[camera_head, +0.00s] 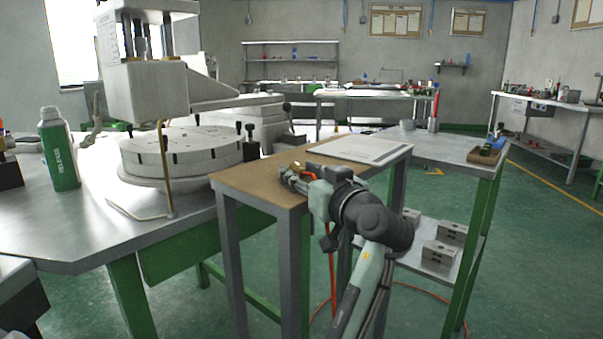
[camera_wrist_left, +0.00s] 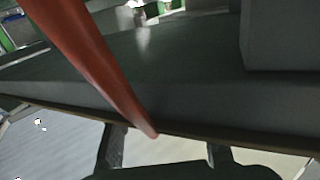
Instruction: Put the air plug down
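A small brass fitting (camera_head: 298,167), which looks like the air plug, shows at the near edge of the small brown-topped table (camera_head: 262,180). My left gripper (camera_head: 296,180) is right at it, low over the table's edge. In the left wrist view, its two dark fingers (camera_wrist_left: 166,152) stand apart with a gap between them, and I see nothing clamped there. A red-orange hose (camera_wrist_left: 95,60) crosses that view and ends near the gap. In the head view the hose (camera_head: 332,270) hangs below the gripper. Whether the fitting touches the fingers is unclear. My right gripper is not in view.
The wax machine (camera_head: 150,85) with its round plate (camera_head: 180,150) stands on the large metal table at left, with a green bottle (camera_head: 60,150). A pale sheet (camera_head: 360,150) lies behind the gripper. Metal blocks (camera_head: 440,253) sit on the lower shelf.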

